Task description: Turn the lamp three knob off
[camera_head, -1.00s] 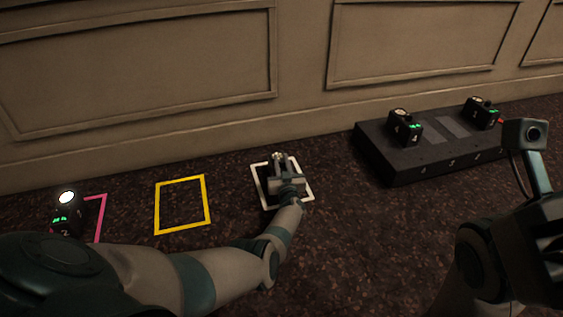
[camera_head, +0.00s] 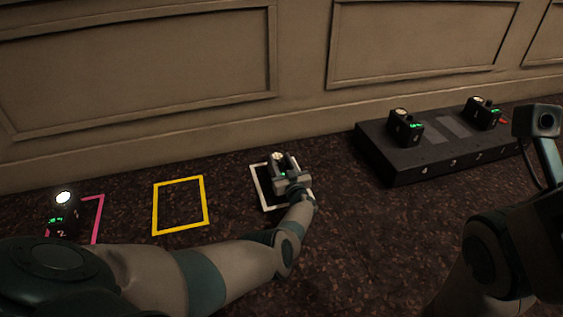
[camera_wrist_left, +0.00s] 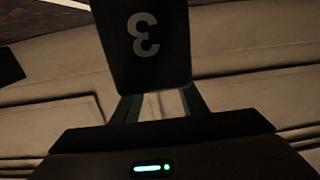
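Lamp three is a small dark block with a pale round top (camera_head: 278,157), at the white outlined square (camera_head: 266,205) on the dark floor-like surface. My left gripper (camera_head: 284,165) is at this block from the near right side, its fingers apart on either side. In the left wrist view the block's dark face (camera_wrist_left: 146,50) carries an upside-down "3" and covers the fingertips. A gap shows between the fingers below it. I see no clear contact, and the knob cannot be made out.
A dark console (camera_head: 430,162) at the right bears two similar lamp blocks, one near its left end (camera_head: 405,128) and one farther right (camera_head: 483,113). Another lit block (camera_head: 63,212) stands by a pink outline at the left. The yellow outline (camera_head: 180,205) is empty. A panelled wall rises behind.

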